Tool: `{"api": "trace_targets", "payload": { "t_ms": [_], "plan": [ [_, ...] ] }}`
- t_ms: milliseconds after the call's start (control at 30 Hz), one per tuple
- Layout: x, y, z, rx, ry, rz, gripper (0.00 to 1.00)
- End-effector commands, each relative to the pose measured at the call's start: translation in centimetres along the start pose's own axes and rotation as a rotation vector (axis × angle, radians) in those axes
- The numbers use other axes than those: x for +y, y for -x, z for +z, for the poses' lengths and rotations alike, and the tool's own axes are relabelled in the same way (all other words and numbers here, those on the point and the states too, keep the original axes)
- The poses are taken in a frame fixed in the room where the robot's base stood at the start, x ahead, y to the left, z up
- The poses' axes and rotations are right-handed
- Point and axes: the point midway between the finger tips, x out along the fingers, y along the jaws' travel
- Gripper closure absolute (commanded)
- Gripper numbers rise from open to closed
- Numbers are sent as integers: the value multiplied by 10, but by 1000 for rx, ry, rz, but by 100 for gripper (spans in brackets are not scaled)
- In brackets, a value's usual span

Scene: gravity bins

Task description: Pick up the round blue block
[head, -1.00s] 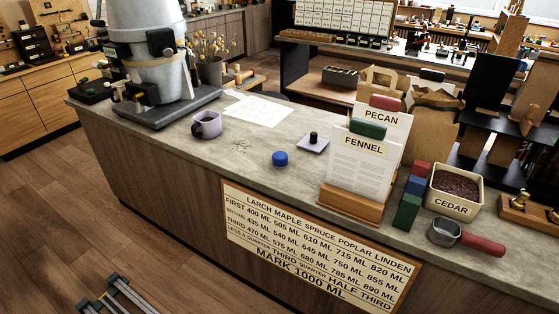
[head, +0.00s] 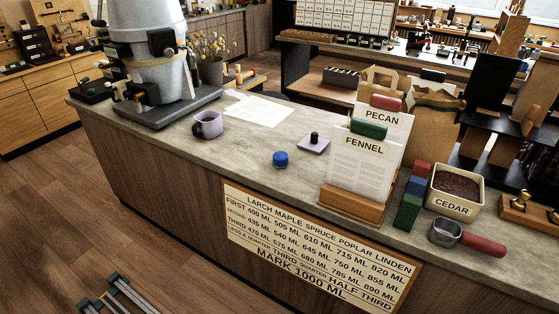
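The round blue block (head: 280,159) is a short blue disc. It sits flat on the grey counter top (head: 235,170) near its front edge, apart from other things. My gripper is not in view, so where it is relative to the block cannot be told.
Label cards in a wooden holder (head: 352,205), red, blue and green blocks (head: 407,211), a CEDAR bin (head: 454,205) and a metal scoop (head: 445,232) stand right.

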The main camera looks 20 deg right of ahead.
Motion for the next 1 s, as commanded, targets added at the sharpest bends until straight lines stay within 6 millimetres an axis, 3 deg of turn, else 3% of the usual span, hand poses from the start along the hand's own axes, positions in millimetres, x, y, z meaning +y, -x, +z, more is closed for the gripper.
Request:
{"api": "trace_targets", "payload": {
  "t_ms": [367,400,667,1000],
  "plan": [
    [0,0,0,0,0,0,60],
    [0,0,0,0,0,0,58],
    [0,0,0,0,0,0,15],
    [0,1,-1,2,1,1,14]
  ]
}}
